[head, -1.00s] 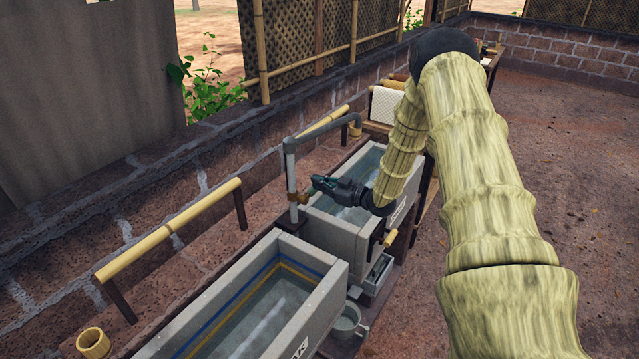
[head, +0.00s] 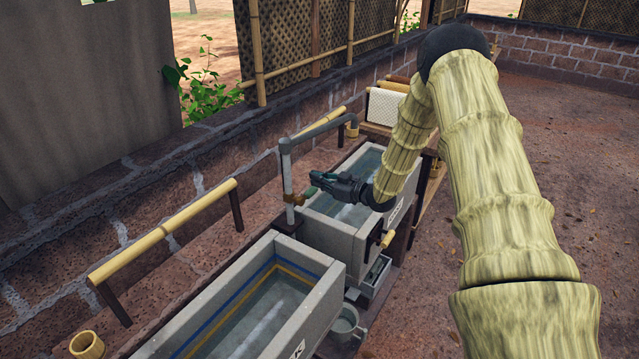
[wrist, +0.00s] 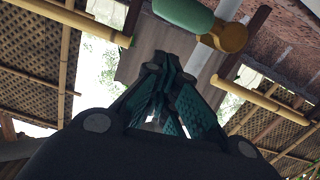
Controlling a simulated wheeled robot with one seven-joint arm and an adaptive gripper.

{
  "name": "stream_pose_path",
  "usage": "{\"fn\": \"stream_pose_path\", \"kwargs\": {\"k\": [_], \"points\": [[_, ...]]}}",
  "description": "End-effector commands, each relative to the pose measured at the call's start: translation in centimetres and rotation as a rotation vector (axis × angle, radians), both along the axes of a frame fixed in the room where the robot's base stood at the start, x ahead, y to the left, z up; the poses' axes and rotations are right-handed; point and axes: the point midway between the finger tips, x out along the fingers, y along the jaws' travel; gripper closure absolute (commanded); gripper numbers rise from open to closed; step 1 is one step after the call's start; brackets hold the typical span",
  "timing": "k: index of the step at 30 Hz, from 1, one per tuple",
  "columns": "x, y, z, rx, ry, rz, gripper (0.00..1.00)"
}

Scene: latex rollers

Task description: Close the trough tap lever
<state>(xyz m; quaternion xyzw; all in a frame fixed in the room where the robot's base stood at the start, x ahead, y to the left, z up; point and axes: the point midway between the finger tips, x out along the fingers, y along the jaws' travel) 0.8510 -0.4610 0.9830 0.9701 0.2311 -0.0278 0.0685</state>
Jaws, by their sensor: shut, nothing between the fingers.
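The tap is a grey upright pipe (head: 286,170) with a bent spout over the far trough (head: 345,238). Its brass valve (head: 294,199) sits low on the pipe, with a small green lever (head: 309,191) pointing right. In the wrist view the green lever (wrist: 185,13) and a round brass part (wrist: 229,37) show at the top, beyond the fingertips. My gripper (head: 313,177) is shut and empty, just above and beside the lever. In the wrist view its fingers (wrist: 160,70) are together. I cannot tell whether they touch the lever.
A near trough (head: 325,285) holds water, with a pan (head: 345,322) beside it. Bamboo rails (head: 165,230) run along the brick ledge, and a bamboo cup (head: 87,345) stands at the lower left. The floor (head: 560,170) on the right is open.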

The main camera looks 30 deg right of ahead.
Motion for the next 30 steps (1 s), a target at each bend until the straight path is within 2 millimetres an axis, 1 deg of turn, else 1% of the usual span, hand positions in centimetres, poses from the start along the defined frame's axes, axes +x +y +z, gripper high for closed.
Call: {"fn": "stream_pose_path", "kwargs": {"k": [1, 2, 4, 8, 18, 21, 25, 30], "points": [[0.0, 0.2, 1.2, 0.000, -0.001, 0.002, 1.00], [0.0, 0.2, 1.6, 0.001, 0.000, 0.004, 1.00], [-0.8, -0.2, 0.9, 0.002, 0.001, 0.003, 1.00], [-2.3, -1.0, 1.1, 0.002, 0.001, 0.002, 1.00], [-6.9, -3.3, 1.6, 0.001, 0.000, 0.003, 1.00], [-7.9, -3.8, 1.8, 0.001, 0.000, 0.002, 1.00], [-8.6, -4.2, 1.9, 0.001, 0.000, 0.003, 1.00], [-8.9, -4.3, 1.9, 0.001, 0.001, 0.003, 1.00]]}}
